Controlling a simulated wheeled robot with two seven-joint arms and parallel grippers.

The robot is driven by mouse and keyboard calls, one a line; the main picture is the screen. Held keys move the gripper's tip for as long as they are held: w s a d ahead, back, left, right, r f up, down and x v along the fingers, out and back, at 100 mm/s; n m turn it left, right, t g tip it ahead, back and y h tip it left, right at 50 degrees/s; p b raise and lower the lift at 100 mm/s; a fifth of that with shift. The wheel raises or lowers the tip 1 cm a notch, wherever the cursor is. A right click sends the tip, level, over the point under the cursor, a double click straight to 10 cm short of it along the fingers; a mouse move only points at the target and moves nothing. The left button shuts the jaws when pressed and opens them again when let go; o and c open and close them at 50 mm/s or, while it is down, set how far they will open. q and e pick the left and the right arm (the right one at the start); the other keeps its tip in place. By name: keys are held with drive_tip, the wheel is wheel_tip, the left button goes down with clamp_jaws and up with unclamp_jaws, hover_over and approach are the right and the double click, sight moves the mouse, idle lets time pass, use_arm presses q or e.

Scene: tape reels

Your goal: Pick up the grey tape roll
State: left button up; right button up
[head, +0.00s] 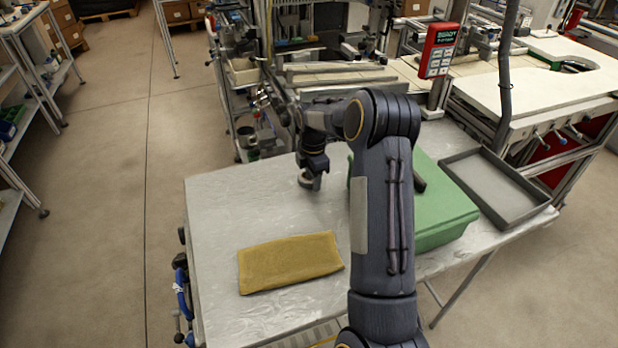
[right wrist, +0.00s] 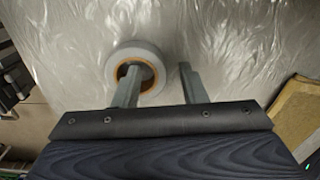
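The grey tape roll (head: 305,181) lies on the light table (head: 225,205), beneath my right gripper (head: 314,170). In the right wrist view the roll (right wrist: 113,67) shows as a pale ring with an orange-brown core. My right gripper (right wrist: 159,68) is open there. One finger overlaps the roll's centre hole and the other is to the right of the roll, with the roll's right wall between them. I cannot tell whether the first finger is inside the hole or above it. My left gripper is not in view.
A folded yellow cloth (head: 290,262) lies at the table's front. A green box (head: 440,212) with a dark item on it stands to the right, partly behind my right arm. A grey tray (head: 475,188) lies at the far right. The table's left part is clear.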

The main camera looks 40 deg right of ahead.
clamp_jaws()
